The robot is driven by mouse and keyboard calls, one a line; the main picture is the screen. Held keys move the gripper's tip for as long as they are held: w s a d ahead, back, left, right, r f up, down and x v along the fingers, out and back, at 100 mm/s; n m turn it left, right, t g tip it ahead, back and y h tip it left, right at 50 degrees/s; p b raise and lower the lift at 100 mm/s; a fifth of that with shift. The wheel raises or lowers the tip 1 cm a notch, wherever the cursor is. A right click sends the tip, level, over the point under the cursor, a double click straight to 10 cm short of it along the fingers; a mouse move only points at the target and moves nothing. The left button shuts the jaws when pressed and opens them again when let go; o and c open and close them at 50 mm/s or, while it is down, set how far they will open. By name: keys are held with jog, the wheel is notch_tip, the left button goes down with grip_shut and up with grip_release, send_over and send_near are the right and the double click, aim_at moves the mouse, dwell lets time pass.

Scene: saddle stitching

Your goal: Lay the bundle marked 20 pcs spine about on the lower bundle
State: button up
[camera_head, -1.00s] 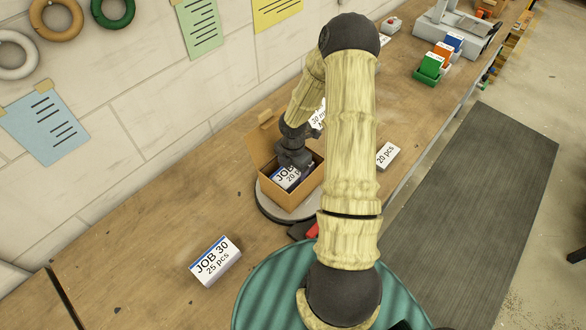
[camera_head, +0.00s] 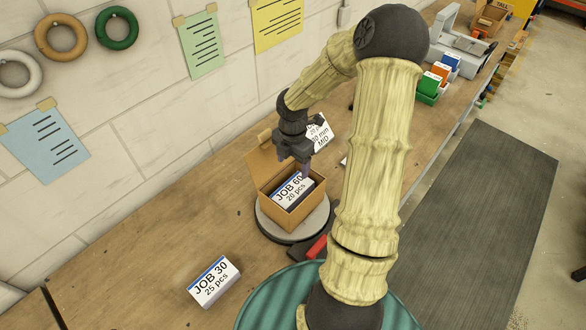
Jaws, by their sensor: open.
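A white bundle with a blue stripe, marked JOB 60, 20 pcs (camera_head: 291,190), lies face up in an open brown cardboard box (camera_head: 296,217). I cannot tell whether another bundle lies beneath it. My gripper (camera_head: 304,174) is open just above the box, over the upper right part of that bundle, and holds nothing that I can see. A white edge (camera_head: 344,161) right of the box, mostly hidden by my arm, may belong to another bundle. A bundle marked JOB 30, 25 pcs (camera_head: 214,281) lies on the bench at the lower left.
The box stands on a round grey turntable (camera_head: 265,224). A white card (camera_head: 320,133) with print stands behind the gripper. A red and black tool (camera_head: 316,247) lies in front of the turntable. Coloured bins (camera_head: 430,88) stand farther back. The bench left of the box is clear.

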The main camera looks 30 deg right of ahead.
dwell(0.5)
jog(key=s+a+r+m+t, duration=0.1)
jog(key=s+a+r+m, duration=0.4)
jog(key=m, duration=0.6)
jog(key=s+a+r+m+t, duration=0.1)
jog(key=s+a+r+m, duration=0.4)
jog(key=m, duration=0.6)
jog(key=s+a, duration=0.2)
jog(key=a, duration=0.1)
jog(key=shift+s+a+r+t, duration=0.2)
jog(key=shift+a+r+t, duration=0.05)
jog(key=shift+t, duration=0.05)
jog(key=shift+f, duration=0.1)
